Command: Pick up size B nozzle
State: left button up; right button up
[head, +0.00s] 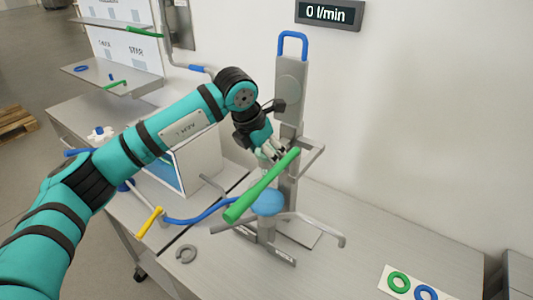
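No size B label is legible, so I cannot tell which part is the size B nozzle. My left gripper (274,154) is at the grey stand (289,90), right beside the upper part of a long green tube (258,190). The tube slants up to the right in front of the stand. I cannot tell whether the fingers touch or grip it. A blue rounded part (268,202) sits on the stand below the tube. A blue hose (205,217) with a yellow end piece (150,221) lies to the left. My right gripper is not in view.
Shelves (110,75) with small blue and green parts stand at the back left. A card with a green ring (398,282) and a blue ring (425,293) lies front right. The display (329,13) reads 0 l/min.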

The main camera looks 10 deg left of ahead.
pick_arm(q)
jog(key=shift+f, duration=0.2)
jog(key=c, duration=1.5)
jog(key=shift+r, duration=0.1)
